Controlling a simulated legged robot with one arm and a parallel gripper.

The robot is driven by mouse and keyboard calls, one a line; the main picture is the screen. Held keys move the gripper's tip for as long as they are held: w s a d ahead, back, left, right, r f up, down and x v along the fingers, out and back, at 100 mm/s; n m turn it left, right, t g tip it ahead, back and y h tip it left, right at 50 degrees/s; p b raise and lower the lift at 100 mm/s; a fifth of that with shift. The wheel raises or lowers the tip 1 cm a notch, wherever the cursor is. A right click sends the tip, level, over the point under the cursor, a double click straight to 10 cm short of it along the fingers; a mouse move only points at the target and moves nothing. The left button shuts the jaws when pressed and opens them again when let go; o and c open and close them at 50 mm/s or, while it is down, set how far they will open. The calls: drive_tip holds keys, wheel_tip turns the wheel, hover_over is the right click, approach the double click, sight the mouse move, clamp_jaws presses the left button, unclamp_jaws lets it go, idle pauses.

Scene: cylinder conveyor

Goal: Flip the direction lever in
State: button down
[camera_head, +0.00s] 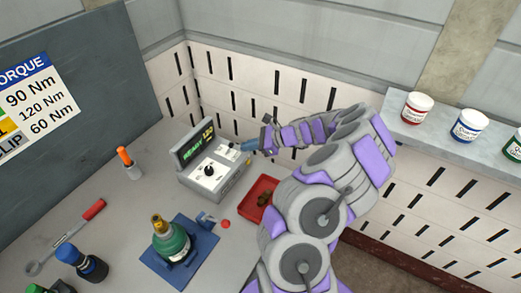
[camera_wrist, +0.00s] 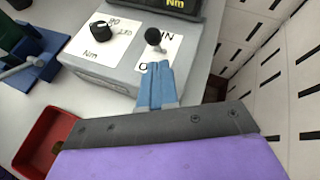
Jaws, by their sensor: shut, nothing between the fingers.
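The direction lever (camera_wrist: 154,38) has a black ball knob on a short stem. It rises from a white plate marked "IN" at the far end; the marking at the near end is mostly hidden by my fingers. Which way the lever leans is hard to tell. My gripper (camera_wrist: 157,70) has blue fingers, shut and empty, just on the near side of the lever; contact cannot be told. In the head view my gripper (camera_head: 249,145) is at the right side of the grey control box (camera_head: 217,181). The box has a black dial (camera_wrist: 100,28) and a lit display (camera_head: 195,145).
A red tray (camera_head: 262,188) sits right of the box, below my arm. A green bottle (camera_head: 171,241) stands on a blue stand (camera_head: 187,263). An orange-topped tool (camera_head: 128,162) stands left. A slotted wall (camera_head: 235,85) rises close behind the box.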

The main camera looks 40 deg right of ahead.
drive_tip(key=shift+w+a+r, duration=0.2)
drive_tip(key=shift+w+a, duration=0.05)
drive_tip(key=shift+a, duration=0.2)
drive_tip(key=shift+w+a+r, duration=0.2)
drive_tip(key=shift+w+a, duration=0.05)
drive_tip(key=shift+a, duration=0.15)
drive_tip(key=shift+d, duration=0.15)
